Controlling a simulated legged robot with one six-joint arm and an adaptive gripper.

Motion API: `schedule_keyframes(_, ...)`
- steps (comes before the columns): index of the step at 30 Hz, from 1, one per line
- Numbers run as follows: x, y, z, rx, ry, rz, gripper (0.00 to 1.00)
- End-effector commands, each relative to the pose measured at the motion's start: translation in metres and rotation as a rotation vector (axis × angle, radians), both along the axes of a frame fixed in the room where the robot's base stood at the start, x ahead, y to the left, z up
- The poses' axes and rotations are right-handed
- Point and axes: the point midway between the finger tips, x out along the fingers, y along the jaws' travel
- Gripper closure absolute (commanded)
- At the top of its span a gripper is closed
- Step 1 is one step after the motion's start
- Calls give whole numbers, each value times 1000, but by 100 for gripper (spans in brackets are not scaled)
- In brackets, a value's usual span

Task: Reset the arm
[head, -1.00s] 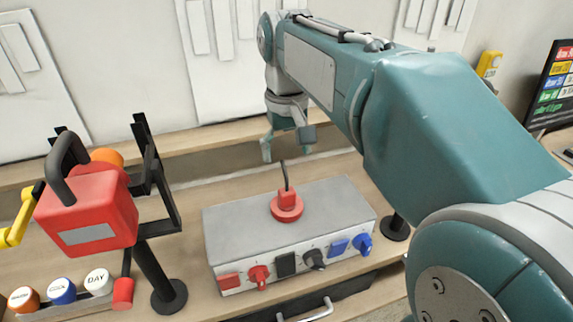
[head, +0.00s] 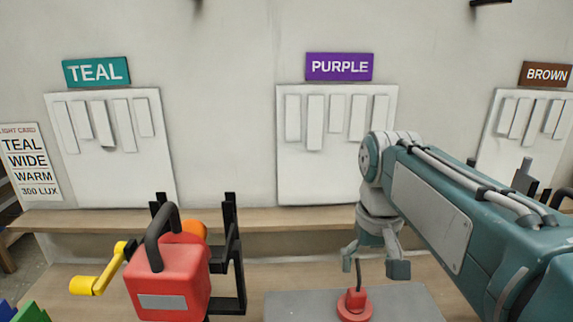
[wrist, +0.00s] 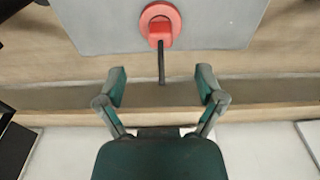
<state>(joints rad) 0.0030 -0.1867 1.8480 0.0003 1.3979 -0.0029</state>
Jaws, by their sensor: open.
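My arm reaches in from the right of the head view and ends in my gripper (head: 374,264), which hangs with its fingers pointing down. The gripper is over the back part of a grey box (head: 290,306), close to a red knob (head: 355,306) with a thin dark lever. In the wrist view my gripper (wrist: 161,82) shows two parted fingertips. The lever of the red knob (wrist: 160,20) points toward the gap between them, and I see no contact. The box front is out of view.
A red lantern-like box (head: 168,280) with a black handle and a yellow crank (head: 98,272) stand left on the wooden bench (head: 290,272). Wall panels hang under TEAL (head: 96,71), PURPLE (head: 339,67) and BROWN (head: 546,74) signs.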

Motion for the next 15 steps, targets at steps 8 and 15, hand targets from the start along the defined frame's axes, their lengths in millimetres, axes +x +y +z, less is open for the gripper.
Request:
schedule_keyframes(8, -69, 1, -34, 0, -221, 0, 13)
schedule_keyframes(15, -108, 1, -72, 0, -375, 0, 13)
